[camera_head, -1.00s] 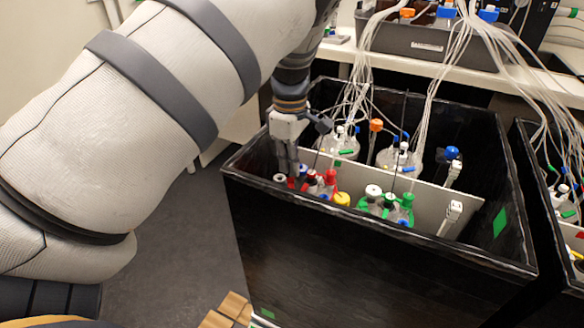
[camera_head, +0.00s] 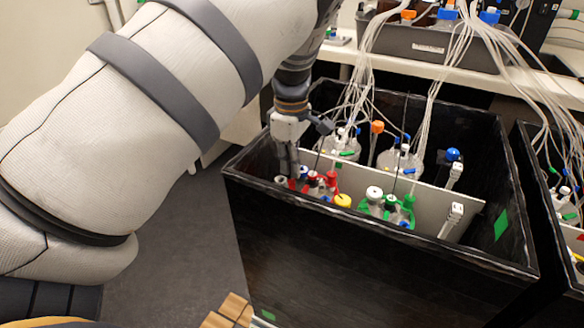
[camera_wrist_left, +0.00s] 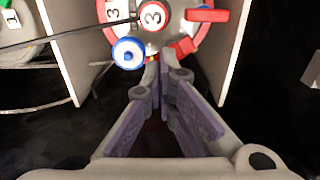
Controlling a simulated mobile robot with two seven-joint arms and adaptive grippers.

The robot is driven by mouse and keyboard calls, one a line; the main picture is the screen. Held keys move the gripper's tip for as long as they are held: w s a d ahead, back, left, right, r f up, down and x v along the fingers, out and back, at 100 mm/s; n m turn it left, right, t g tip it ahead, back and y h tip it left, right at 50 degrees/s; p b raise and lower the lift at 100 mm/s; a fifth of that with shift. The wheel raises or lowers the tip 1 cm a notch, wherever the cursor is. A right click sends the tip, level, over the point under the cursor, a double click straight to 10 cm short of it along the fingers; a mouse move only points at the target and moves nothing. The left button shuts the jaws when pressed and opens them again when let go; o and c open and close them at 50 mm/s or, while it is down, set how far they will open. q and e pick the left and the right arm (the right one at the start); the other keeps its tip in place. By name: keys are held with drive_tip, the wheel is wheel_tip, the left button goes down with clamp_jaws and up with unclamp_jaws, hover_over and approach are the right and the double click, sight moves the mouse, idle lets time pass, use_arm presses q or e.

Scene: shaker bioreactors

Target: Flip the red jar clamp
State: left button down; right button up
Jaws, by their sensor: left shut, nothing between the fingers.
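The jar with the red clamp stands at the left end of the front row in the black box; its red parts (camera_head: 316,180) show in the head view. My left gripper (camera_head: 292,176) points down into the box at this jar's left side. In the left wrist view its fingers (camera_wrist_left: 162,72) are shut and empty, their tips close to the jar's red rim. I cannot tell whether they touch it.
The black box (camera_head: 370,252) has high walls, and a white divider (camera_head: 432,190) runs behind the front jars. Jars with green (camera_head: 390,206) parts stand to the right. Tubes (camera_head: 431,90) hang from above at the back. A second black box stands at the right.

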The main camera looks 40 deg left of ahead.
sight(291, 180)
use_arm(q)
drive_tip(key=shift+f, duration=1.2)
use_arm(e)
drive_tip(key=shift+s+f, duration=0.2)
drive_tip(key=shift+f, duration=0.05)
idle(0.5)
use_arm(q)
drive_tip(key=shift+r+p, duration=1.1)
drive_tip(key=shift+r, duration=2.5)
use_arm(e)
drive_tip(key=w+r+t, duration=0.1)
drive_tip(key=w+r, duration=0.1)
drive_tip(key=r, duration=0.1)
drive_tip(key=shift+w, duration=0.35)
use_arm(q)
drive_tip(key=shift+f, duration=0.1)
